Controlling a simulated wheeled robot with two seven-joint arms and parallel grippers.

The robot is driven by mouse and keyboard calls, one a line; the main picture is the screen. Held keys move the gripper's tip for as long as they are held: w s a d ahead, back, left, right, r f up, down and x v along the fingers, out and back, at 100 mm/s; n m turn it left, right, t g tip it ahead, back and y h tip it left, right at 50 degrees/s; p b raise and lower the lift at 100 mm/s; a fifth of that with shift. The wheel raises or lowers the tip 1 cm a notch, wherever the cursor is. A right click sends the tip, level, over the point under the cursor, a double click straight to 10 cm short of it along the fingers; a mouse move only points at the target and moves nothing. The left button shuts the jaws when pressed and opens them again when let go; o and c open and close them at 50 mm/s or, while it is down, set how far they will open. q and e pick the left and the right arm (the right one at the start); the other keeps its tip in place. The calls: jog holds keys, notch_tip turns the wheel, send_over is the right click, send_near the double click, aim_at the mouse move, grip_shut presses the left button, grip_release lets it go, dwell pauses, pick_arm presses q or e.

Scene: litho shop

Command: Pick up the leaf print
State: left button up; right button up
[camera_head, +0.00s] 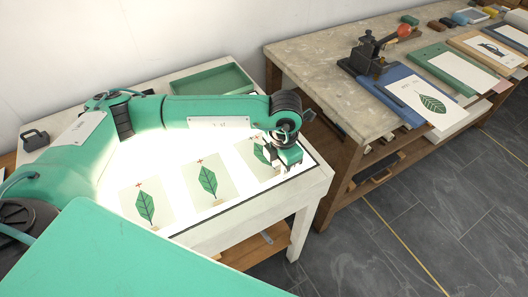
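Three sheets with a green leaf lie in a row on the bright light table: the left leaf print (146,206), the middle leaf print (208,181) and the right leaf print (252,171). Each shows a small red cross above its leaf. My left gripper (284,171) points down over the right end of the light table, at the right print, and hides part of it. Its fingers are too small to tell their opening or whether they touch the sheet. Another leaf print (427,101) lies on a blue board on the stone-topped bench. My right gripper is out of view.
A green tray (213,79) sits at the back of the light table. A dark weight (34,139) stands at its back left. The stone-topped bench (320,62) on the right holds a black press (368,54) and several boards. Grey floor lies open at the lower right.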

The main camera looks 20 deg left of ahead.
pick_arm(q)
jog(key=shift+f, duration=0.5)
jog(key=shift+c, duration=0.5)
grip_shut()
jog(key=shift+r, duration=0.5)
notch_tip(320, 180, up, 19)
jog(key=b, duration=0.2)
jog(key=shift+b, duration=0.4)
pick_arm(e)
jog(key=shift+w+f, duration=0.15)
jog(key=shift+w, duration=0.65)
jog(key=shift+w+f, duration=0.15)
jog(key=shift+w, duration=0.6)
